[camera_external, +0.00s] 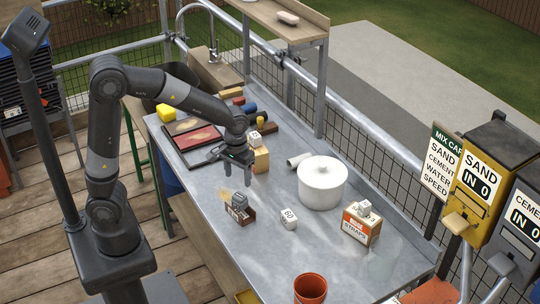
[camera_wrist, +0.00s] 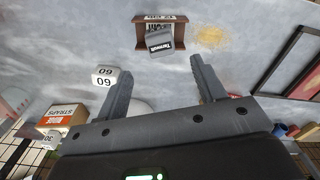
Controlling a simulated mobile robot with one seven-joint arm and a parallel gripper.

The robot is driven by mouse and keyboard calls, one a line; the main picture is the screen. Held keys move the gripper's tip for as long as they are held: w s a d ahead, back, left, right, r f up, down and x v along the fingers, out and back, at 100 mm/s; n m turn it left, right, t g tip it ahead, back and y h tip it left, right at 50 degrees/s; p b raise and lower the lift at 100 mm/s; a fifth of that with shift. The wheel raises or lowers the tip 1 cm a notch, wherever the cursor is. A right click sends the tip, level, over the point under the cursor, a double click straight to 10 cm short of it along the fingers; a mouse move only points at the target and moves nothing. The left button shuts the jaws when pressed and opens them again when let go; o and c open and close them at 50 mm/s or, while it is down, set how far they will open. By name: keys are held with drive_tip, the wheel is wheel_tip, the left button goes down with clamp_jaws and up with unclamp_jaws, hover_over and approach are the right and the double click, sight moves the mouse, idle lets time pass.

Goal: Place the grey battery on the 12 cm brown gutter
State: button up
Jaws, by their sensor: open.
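The grey battery (camera_external: 238,199) sits on the short brown gutter (camera_external: 248,214) on the metal bench, and looks slightly tilted. In the wrist view the battery (camera_wrist: 160,45), with a dark label, lies between the side walls of the gutter (camera_wrist: 139,35); part of the gutter's white label shows behind it. My gripper (camera_external: 237,160) is open and empty, above the bench and apart from the battery. In the wrist view its two fingers (camera_wrist: 160,82) are spread, with the battery and gutter beyond the tips.
A white block marked 60 (camera_external: 289,218) stands right of the gutter. A white pot (camera_external: 322,185) and a straps box (camera_external: 361,226) are farther right. A wooden block (camera_external: 260,160) stands behind my gripper, and a dark tray (camera_external: 192,146) lies to the left. The bench front is mostly clear.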

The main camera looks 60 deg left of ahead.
drive_tip(key=s+a+r+m+t, duration=0.2)
drive_tip(key=s+r, duration=0.4)
drive_tip(key=s, duration=0.3)
drive_tip(key=s+a+r+m+t, duration=0.2)
drive_tip(key=s+a+r+t, duration=0.1)
drive_tip(key=s+a+r, duration=0.2)
drive_tip(key=shift+s+r+m+t, duration=0.3)
drive_tip(key=shift+s+r, duration=0.95)
drive_tip(key=shift+s, duration=0.7)
